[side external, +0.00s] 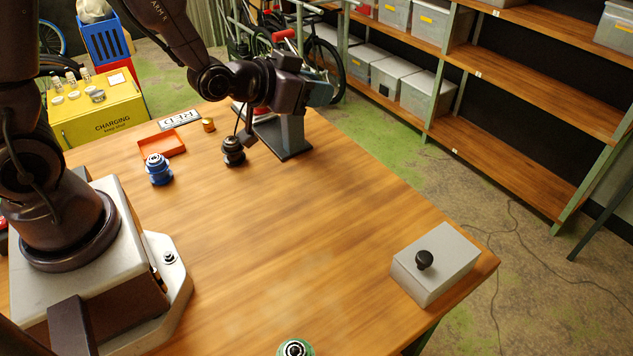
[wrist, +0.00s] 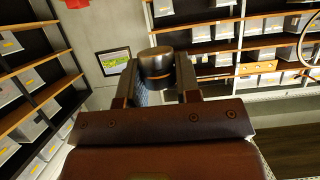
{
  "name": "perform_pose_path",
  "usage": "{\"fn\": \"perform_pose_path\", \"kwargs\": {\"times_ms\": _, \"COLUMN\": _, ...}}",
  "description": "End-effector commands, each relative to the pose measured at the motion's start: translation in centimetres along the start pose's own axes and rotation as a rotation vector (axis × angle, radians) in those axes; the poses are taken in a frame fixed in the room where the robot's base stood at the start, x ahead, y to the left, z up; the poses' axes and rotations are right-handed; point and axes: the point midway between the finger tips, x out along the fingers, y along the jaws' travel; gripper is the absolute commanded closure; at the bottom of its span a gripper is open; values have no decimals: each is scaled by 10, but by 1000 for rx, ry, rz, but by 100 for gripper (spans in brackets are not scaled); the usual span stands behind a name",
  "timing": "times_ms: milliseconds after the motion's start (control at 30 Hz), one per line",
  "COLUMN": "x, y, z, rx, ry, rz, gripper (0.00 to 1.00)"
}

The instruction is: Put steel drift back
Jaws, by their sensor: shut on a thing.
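My gripper (wrist: 156,88) is shut on the steel drift (wrist: 155,62), a thick metal cylinder with a dark rounded top, a copper-coloured band and a knurled side, seen between the two fingers in the wrist view. In the side view my gripper (side external: 318,92) points right, roughly level, above the far edge of the table. The drift cannot be made out clearly there. A grey upright stand (side external: 292,132) with a flat dark base is on the table just below and left of my gripper. My wrist hides its upper part.
The wooden table (side external: 280,210) is mostly clear in the middle. A black pot-like item (side external: 233,151), a blue one (side external: 158,169), an orange tray (side external: 162,145) and a small brass piece (side external: 208,125) are at its far left. A grey box (side external: 434,264) with a black knob is near right.

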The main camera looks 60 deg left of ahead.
Motion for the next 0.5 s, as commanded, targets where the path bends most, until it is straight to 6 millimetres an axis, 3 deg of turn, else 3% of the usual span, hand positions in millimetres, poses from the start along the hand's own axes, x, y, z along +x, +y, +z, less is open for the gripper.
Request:
{"fn": "perform_pose_path", "kwargs": {"times_ms": 133, "x": 0, "y": -8, "z": 0, "rx": -8, "ry": 1, "rz": -20, "gripper": 100}}
{"fn": "perform_pose_path", "kwargs": {"times_ms": 233, "x": 1, "y": -33, "z": 5, "rx": -32, "ry": 0, "rz": -78, "gripper": 100}}
{"fn": "perform_pose_path", "kwargs": {"times_ms": 367, "x": 2, "y": -91, "z": 12, "rx": -75, "ry": 0, "rz": -181, "gripper": 100}}
{"fn": "perform_pose_path", "kwargs": {"times_ms": 500, "x": -3, "y": -162, "z": 19, "rx": -100, "ry": 1, "rz": -246, "gripper": 100}}
